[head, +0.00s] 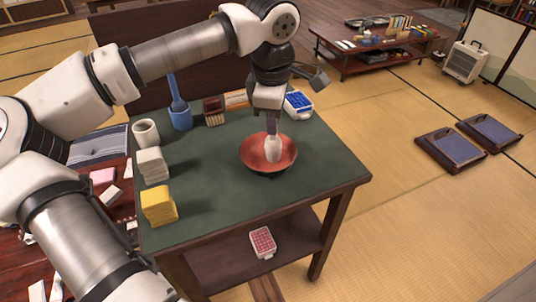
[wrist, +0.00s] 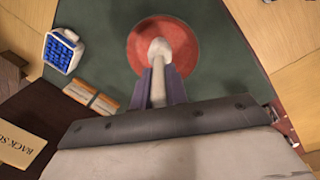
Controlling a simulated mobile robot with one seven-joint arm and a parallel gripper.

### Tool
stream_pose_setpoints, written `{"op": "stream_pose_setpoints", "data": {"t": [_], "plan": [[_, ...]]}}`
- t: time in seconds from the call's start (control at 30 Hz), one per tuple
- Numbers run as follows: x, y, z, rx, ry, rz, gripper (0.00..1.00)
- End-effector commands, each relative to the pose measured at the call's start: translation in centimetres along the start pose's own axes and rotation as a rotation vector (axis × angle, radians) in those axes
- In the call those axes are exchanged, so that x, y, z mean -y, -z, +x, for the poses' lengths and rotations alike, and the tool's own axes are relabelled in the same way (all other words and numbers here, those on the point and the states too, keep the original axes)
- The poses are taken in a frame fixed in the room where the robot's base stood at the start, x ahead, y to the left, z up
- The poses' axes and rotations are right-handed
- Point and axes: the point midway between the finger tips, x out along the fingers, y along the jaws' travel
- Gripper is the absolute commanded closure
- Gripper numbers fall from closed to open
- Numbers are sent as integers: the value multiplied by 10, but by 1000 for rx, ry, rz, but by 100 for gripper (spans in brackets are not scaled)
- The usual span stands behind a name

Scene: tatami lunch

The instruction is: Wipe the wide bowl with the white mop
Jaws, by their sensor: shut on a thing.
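The wide bowl (head: 251,164) is red and shallow and stands on the green top of the small table. It also shows in the wrist view (wrist: 188,28). My gripper (head: 272,126) points down above the bowl and is shut on the white mop (head: 273,149). In the wrist view my gripper (wrist: 160,88) has the mop's pale handle between its two fingers. The mop's rounded white head (wrist: 159,48) is over the bowl's inside. I cannot tell for sure whether it touches the bowl.
On the green tabletop (head: 225,205) stand a blue holder with a brush (head: 180,115), a white cup (head: 145,132), white cloths (head: 152,165), yellow sponges (head: 158,205) and a blue-and-white box (head: 298,104). A pink-and-white box (head: 262,242) lies on the lower shelf. The tabletop's front right is clear.

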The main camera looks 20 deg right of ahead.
Motion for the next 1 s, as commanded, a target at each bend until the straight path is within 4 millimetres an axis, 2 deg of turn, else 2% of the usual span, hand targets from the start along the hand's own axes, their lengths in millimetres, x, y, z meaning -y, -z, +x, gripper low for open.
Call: {"op": "stream_pose_setpoints", "data": {"t": [0.33, 0.43, 1.0], "plan": [[0, 0, 0, 0, 0, 5, 100], [0, 0, 2, -9, 0, -49, 100], [-5, 4, 3, -111, -4, -890, 100]]}}
